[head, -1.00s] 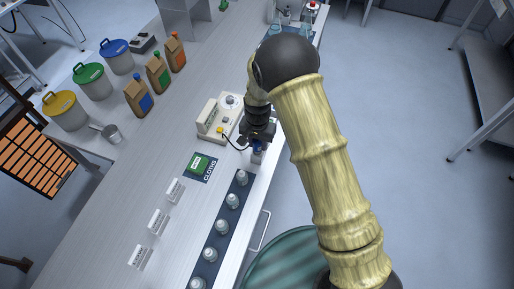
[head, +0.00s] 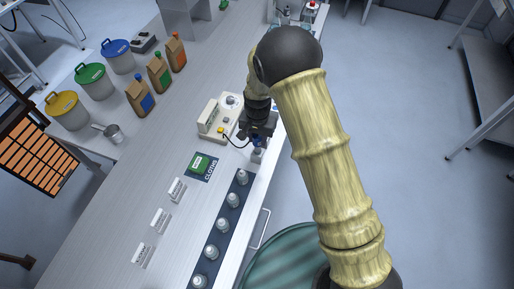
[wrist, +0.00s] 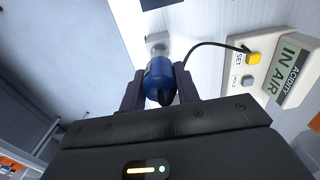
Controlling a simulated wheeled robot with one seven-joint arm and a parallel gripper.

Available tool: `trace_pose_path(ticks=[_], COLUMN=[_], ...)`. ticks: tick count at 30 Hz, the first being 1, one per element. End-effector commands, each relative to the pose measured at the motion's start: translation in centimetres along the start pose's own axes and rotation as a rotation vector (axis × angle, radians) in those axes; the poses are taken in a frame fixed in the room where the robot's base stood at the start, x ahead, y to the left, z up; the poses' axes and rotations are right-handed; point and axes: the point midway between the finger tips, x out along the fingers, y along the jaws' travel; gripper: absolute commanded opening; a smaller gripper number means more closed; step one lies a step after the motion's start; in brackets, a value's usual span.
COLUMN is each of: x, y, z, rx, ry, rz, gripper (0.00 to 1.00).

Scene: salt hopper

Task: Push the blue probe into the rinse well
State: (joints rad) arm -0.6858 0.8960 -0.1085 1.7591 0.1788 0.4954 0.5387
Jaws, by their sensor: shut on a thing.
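The blue probe (wrist: 160,82) is between the fingers of my gripper (wrist: 160,92), which is shut on it. A black cable runs from the probe to the white meter. A small grey fitting (wrist: 158,43), which looks like the rinse well, lies just beyond the probe's far end. In the head view my gripper (head: 257,138) is above the bench's right edge, with the grey fitting (head: 257,156) right below the blue probe (head: 257,142). The probe's tip is hidden, so I cannot tell how far it is inside.
The white meter (head: 218,118) stands left of my gripper. Lidded tubs and brown bags stand at the back left.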

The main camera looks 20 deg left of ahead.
Motion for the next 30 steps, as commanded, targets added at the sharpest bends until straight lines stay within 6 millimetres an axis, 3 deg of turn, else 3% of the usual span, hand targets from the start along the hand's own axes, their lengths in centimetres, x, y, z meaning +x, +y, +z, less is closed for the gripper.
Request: trace_pose_path(ticks=[21,30], x=[-2.4,-2.4], y=[0.0,0.0], z=[0.0,0.0], rx=[0.000,0.000], ry=[-0.001,-0.001], rz=[0.001,0.001], gripper=[0.00,0.00])
